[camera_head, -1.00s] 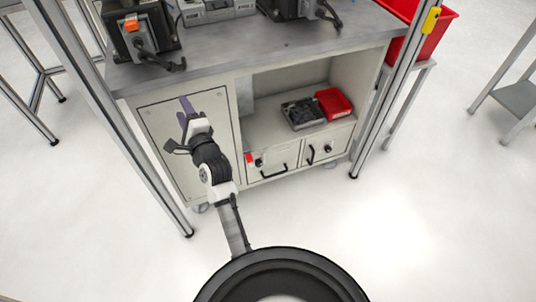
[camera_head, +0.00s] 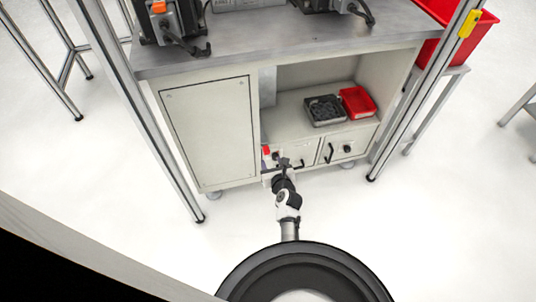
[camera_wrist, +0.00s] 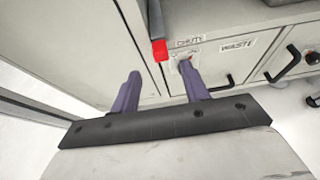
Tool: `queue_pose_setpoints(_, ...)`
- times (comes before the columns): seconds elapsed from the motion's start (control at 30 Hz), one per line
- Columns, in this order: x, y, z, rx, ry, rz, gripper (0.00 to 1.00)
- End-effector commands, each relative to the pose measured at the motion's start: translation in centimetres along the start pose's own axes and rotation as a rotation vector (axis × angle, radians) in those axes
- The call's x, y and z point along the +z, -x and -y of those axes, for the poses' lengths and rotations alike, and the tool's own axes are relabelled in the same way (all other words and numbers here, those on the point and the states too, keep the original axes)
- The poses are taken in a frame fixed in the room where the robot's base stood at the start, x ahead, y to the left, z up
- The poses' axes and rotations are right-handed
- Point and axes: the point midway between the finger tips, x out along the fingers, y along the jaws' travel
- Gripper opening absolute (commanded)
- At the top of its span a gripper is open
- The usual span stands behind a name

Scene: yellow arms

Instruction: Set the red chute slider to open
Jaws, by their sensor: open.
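In the wrist view, a CHUTE label (camera_wrist: 189,42) sits on the cabinet front above a small plate with a small red part (camera_wrist: 186,61), which my right finger partly covers. Its setting cannot be read. Left of the label, a larger red block (camera_wrist: 159,50) caps the lower end of a grey upright strip; it also shows in the head view (camera_head: 266,150). My gripper (camera_wrist: 160,70) is open, with two purple fingers apart and nothing visible between them. The right finger appears close to the plate; contact cannot be told. In the head view, my gripper (camera_head: 284,163) is in front of the lower cabinet.
A WASTE label (camera_wrist: 237,44) sits above a black drawer handle (camera_wrist: 225,84), right of the chute plate. A plain cabinet door (camera_head: 212,130) is to the left. A dark-filled tray (camera_head: 325,110) and red bin (camera_head: 357,102) stand on the shelf above. The floor in front is clear.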

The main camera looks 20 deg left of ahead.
Motion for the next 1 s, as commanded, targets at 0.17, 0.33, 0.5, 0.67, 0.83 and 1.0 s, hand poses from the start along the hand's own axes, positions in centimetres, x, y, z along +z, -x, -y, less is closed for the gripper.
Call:
queue_pose_setpoints(0.17,-0.2,-3.5,-0.1,0.0,-0.002,0.002,0.45)
queue_pose_setpoints(0.33,-0.1,-5.9,0.0,-0.002,-0.002,0.003,0.45)
queue_pose_setpoints(0.5,-0.1,-7.3,0.0,-0.001,0.0,0.001,0.45)
queue_pose_setpoints(0.67,0.0,-7.7,0.0,-0.001,0.001,0.001,0.45)
queue_pose_setpoints(0.83,0.1,-7.7,0.0,-0.001,0.002,0.0,0.45)
queue_pose_setpoints(1.0,0.1,-7.7,0.0,-0.001,0.002,0.001,0.31)
